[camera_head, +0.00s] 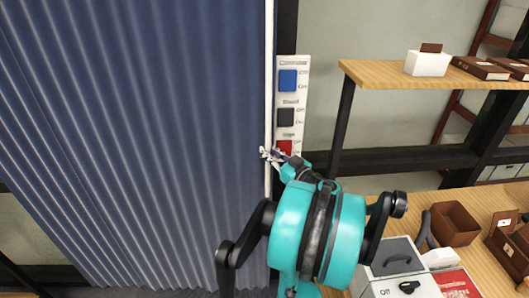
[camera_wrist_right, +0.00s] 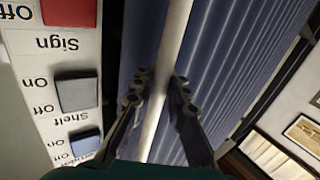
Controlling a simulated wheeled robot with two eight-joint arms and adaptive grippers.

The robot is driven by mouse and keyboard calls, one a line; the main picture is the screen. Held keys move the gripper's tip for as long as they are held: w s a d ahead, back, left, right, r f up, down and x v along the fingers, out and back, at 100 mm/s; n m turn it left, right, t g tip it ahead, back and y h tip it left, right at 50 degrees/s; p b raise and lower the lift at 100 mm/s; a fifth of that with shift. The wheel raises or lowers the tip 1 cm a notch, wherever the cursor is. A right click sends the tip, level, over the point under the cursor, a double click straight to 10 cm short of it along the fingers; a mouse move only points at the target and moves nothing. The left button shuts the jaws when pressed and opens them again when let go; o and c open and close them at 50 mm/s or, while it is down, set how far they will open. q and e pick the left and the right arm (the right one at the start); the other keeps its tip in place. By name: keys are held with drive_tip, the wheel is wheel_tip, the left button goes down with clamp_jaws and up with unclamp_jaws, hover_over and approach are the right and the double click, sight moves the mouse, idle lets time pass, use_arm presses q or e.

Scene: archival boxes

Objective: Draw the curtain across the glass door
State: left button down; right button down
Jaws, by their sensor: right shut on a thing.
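The blue pleated curtain (camera_head: 130,130) hangs over the left half of the head view, with a white upright bar (camera_head: 269,60) along its right edge. My right gripper (camera_head: 272,155) is at this bar, level with the lower part of the switch panel. In the right wrist view the fingers of my right gripper (camera_wrist_right: 158,85) are on either side of the white bar (camera_wrist_right: 152,120), shut on it, with the curtain (camera_wrist_right: 240,50) beyond. The glass door cannot be made out clearly; the curtain covers much of that side. My left gripper is not in view.
A white switch panel (camera_head: 301,66) with blue, black and red switches is just right of the bar. A wooden shelf (camera_head: 385,72) holds a white box and brown books. Below right, a wooden table (camera_head: 480,203) carries brown boxes and a grey device (camera_head: 399,262).

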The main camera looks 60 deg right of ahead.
drive_tip(key=shift+s+d, duration=0.1)
drive_tip(key=c, duration=1.8)
unclamp_jaws()
drive_tip(key=shift+c, duration=0.2)
drive_tip(key=o, duration=0.4)
drive_tip(key=shift+s+d, duration=0.1)
drive_tip(key=shift+s, duration=0.15)
drive_tip(key=shift+c, duration=0.2)
drive_tip(key=shift+w, duration=0.1)
drive_tip(key=v, duration=1.2)
drive_tip(key=shift+f, duration=0.1)
